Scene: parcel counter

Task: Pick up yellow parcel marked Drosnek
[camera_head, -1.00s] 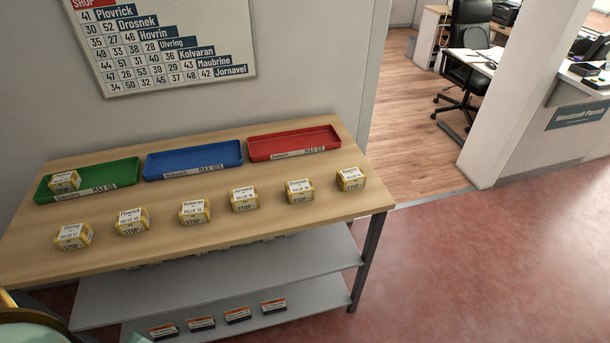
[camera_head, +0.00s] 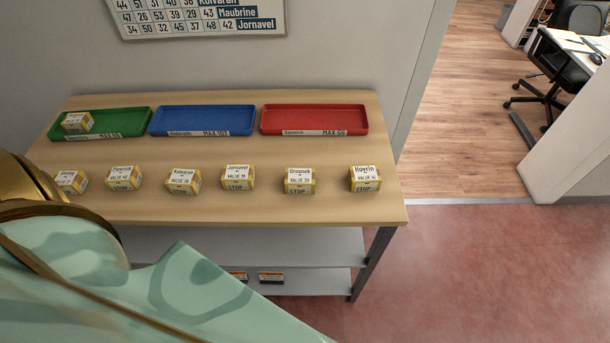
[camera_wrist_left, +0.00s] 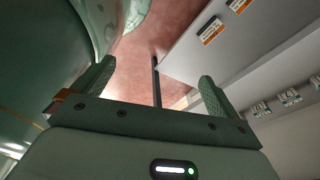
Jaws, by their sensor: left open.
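The yellow parcel marked Drosnek (camera_head: 299,181) stands on the wooden table in the front row, second from the right. My right gripper is in neither view.
Behind are a green tray (camera_head: 130,120) holding one parcel, a blue tray (camera_head: 203,120) and a red tray (camera_head: 314,119), both empty. A grey shelf (camera_head: 290,246) lies below the tabletop.

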